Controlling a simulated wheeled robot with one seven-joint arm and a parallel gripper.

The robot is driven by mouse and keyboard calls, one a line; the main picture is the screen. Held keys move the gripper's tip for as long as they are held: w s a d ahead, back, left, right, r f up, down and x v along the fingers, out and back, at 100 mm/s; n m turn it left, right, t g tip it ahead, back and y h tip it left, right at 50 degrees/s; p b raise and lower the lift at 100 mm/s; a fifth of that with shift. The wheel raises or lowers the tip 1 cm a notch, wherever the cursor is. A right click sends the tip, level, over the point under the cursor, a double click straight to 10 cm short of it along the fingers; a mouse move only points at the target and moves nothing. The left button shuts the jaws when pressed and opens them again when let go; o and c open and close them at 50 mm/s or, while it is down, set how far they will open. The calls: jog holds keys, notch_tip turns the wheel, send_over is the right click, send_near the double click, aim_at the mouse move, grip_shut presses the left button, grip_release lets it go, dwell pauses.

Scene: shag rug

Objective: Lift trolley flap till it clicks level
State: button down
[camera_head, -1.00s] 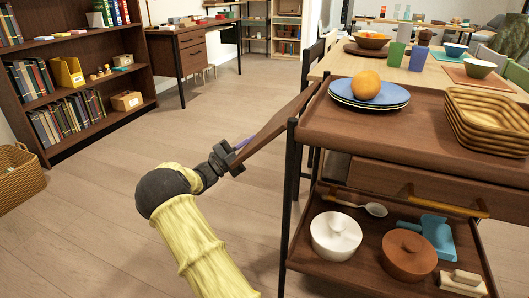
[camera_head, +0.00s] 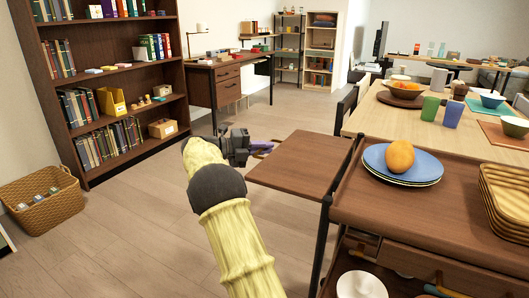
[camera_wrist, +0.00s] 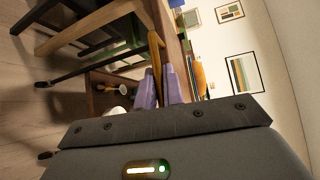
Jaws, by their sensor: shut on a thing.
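The trolley flap (camera_head: 300,162) is a flat brown wooden board on the left end of the trolley's top tray (camera_head: 440,222). It stands out to the left, and its upper face looks about level with the tray. I cannot tell whether its catch is engaged. My gripper (camera_head: 262,150) is at the flap's outer left edge, shut on it, with the purple fingers partly hidden. In the wrist view my gripper's purple fingers (camera_wrist: 160,90) are close together, pointing toward the trolley.
A bookshelf (camera_head: 120,70) and a wicker basket (camera_head: 45,210) are left. Floor around the arm is clear.

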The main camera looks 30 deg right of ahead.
jog(key=shift+r, duration=0.3)
jog(key=c, duration=1.5)
grip_release()
jog(key=shift+r, duration=0.1)
jog(key=shift+a, duration=0.1)
jog(key=p+v, duration=0.6)
jog(key=v, duration=1.1)
jog(key=shift+s+a+r+p, duration=0.1)
jog(key=shift+r+p, duration=0.1)
jog(key=shift+p, duration=0.2)
